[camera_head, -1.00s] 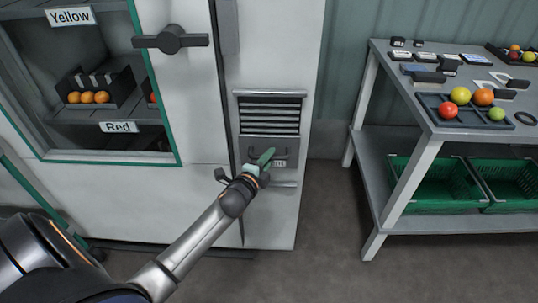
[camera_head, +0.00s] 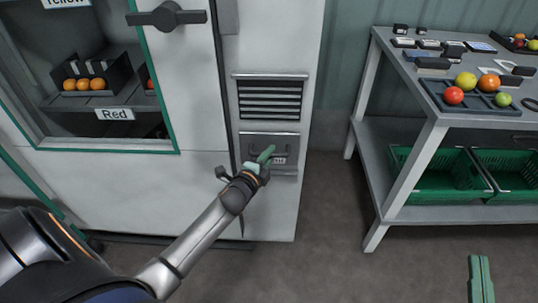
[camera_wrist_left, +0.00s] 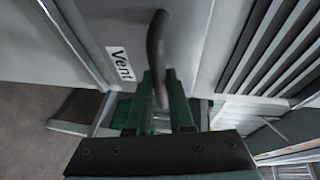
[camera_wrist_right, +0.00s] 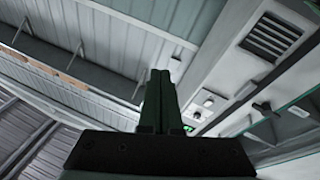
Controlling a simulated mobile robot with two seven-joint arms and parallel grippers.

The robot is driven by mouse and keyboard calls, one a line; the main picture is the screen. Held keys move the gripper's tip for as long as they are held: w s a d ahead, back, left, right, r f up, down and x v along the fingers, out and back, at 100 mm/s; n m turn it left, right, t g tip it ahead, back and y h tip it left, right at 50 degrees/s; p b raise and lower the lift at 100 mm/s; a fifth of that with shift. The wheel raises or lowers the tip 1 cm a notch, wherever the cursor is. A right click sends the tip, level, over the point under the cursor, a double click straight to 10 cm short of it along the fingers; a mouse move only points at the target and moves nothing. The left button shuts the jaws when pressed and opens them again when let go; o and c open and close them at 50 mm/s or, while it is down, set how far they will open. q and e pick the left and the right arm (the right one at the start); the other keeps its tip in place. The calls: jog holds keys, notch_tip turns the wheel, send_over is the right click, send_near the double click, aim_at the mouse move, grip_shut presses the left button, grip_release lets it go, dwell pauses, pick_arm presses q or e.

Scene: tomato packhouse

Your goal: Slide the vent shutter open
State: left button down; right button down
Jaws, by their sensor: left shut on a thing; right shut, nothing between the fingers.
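The vent shutter (camera_head: 254,142) is a grey metal plate with a dark handle and a "Vent" label, low on the white cabinet front. Dark slats (camera_head: 270,99) show uncovered directly above it. My left gripper (camera_head: 266,154) is shut on the dark bar handle (camera_wrist_left: 157,45), which rises from between its green fingers in the left wrist view (camera_wrist_left: 160,100). The gripper hides part of the plate in the head view. My right gripper (camera_head: 480,262) is shut and empty, pointing up at the lower right, well away from the shutter.
A door lever (camera_head: 166,15) sits on the cabinet door, upper left. A grey table (camera_head: 436,117) at right holds a tray of tomatoes and small devices, with green crates (camera_head: 437,180) on its lower shelf. The floor between cabinet and table is clear.

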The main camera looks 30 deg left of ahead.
pick_arm(q)
jog(key=shift+s+f, duration=0.1)
jog(key=shift+f, duration=0.25)
jog(key=c, duration=1.1)
grip_release()
jog(key=o, duration=0.3)
jog(key=shift+r, duration=0.1)
jog(key=shift+s, duration=0.1)
jog(key=p+v, duration=0.2)
jog(key=v, duration=1)
jog(key=shift+p, duration=0.4)
pick_arm(e)
notch_tip(320, 180, down, 16)
jog(key=s+m+g+h, duration=0.2)
jog(key=g+h, duration=0.1)
jog(key=g, duration=0.3)
jog(key=shift+d+m+g, duration=0.3)
jog(key=shift+m, duration=0.1)
jog(key=shift+r, duration=0.1)
